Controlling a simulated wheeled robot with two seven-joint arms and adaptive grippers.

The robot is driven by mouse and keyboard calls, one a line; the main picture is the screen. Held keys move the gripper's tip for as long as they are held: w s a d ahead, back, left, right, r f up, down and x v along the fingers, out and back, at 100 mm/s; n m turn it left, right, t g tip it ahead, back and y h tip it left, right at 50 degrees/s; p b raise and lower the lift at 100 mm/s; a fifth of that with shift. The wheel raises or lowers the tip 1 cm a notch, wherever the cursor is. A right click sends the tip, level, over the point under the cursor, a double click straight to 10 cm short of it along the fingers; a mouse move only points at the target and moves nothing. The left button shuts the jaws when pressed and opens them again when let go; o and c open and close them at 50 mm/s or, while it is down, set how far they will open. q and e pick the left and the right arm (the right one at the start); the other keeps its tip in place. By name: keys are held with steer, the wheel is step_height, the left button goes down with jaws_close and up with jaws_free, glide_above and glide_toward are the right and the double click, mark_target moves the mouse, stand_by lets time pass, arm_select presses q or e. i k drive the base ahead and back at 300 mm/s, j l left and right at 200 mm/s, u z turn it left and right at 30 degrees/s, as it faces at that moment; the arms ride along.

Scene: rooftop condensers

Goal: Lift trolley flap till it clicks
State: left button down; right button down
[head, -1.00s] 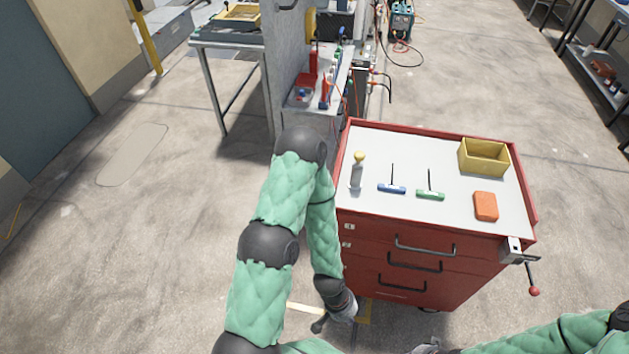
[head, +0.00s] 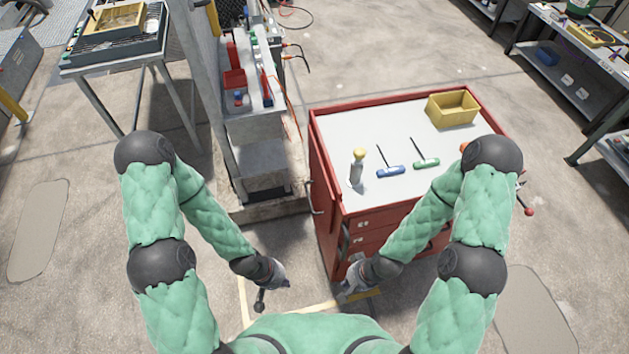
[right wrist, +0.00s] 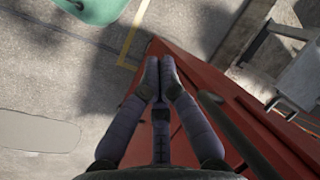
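The red trolley (head: 395,219) with a pale grey top (head: 350,119) stands right of centre in the head view. A red panel (head: 322,190) runs down its left side; I cannot tell whether this is the flap. My right gripper (head: 346,290) is low by the trolley's near left corner. In the right wrist view its fingertips (right wrist: 158,68) are together with nothing visible between them. They overlap the trolley's red edge (right wrist: 190,62) in the picture; contact is unclear. My left gripper (head: 270,292) is low, left of the trolley and apart from it; its fingers are too small to judge.
On the top are a yellow bin (head: 452,109), a yellow-capped bottle (head: 357,167), a blue-handled tool (head: 390,171) and a green-handled tool (head: 426,163). A grey stand (head: 265,165) with red items is close on the trolley's left. Shelving (head: 575,75) stands far right.

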mark_target(320, 176)
steer(key=k, duration=0.3)
steer(key=k+z, duration=0.1)
steer(key=z, duration=0.25)
steer(key=k+z, duration=0.15)
steer(key=z, duration=0.2)
steer(key=k+l+z, duration=0.1)
steer(key=z, duration=0.3)
steer(key=i+j+z, duration=0.1)
steer(key=j+z, duration=0.25)
steer(key=j, duration=4.15)
